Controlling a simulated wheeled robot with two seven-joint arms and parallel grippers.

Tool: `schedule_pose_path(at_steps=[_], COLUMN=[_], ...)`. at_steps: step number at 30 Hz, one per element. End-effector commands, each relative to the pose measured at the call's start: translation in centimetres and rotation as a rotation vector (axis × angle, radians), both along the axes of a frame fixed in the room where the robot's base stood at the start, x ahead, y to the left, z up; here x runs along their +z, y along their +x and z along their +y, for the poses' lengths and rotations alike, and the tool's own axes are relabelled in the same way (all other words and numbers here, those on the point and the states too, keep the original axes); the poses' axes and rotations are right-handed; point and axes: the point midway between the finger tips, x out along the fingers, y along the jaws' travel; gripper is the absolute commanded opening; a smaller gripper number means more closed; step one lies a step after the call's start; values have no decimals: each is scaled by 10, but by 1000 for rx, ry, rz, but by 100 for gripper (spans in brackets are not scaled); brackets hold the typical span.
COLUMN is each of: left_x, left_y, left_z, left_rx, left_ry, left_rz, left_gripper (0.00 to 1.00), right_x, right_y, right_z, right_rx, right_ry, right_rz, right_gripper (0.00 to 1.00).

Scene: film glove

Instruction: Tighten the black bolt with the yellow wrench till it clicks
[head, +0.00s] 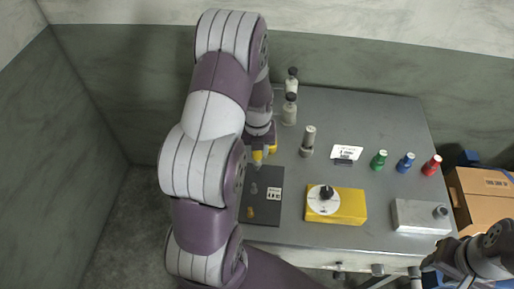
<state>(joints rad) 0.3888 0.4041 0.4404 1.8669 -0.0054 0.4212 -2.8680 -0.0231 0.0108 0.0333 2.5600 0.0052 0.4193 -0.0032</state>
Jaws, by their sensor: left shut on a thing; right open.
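My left gripper (262,151) is at the left side of the table, above the far end of a dark board. It is shut on a yellow thing (257,156) that looks like the yellow wrench, mostly hidden by the gripper and arm. A black bolt-like piece (326,192) stands on a white disc on top of a yellow block (350,206), to the right of the board and apart from the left gripper. My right gripper (393,275) is open and empty at the table's front edge, low at the right, partly cut off.
The dark board (268,214) holds small grey and orange pieces and a label. Bottles (290,108), a grey cylinder (308,141), a white card (347,153), green, blue and red bottles (405,162) and a grey block (420,215) stand around. A cardboard box (485,205) is at the right.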

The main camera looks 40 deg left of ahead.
Motion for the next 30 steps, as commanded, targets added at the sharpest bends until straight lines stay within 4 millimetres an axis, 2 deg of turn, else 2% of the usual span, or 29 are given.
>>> schedule_pose_path(at_steps=[10,22,30], left_x=[1,25,23], left_y=[-1,1,0], left_z=[-1,1,0], left_rx=[1,2,2], left_ry=[-2,2,1], left_rz=[4,-4,-1], left_gripper=[0,0,0], right_x=[2,21,20], right_y=[0,0,0], right_z=[0,0,0], right_rx=[0,0,0], right_ry=[0,0,0], right_rz=[0,0,0], right_gripper=[43,43,43])
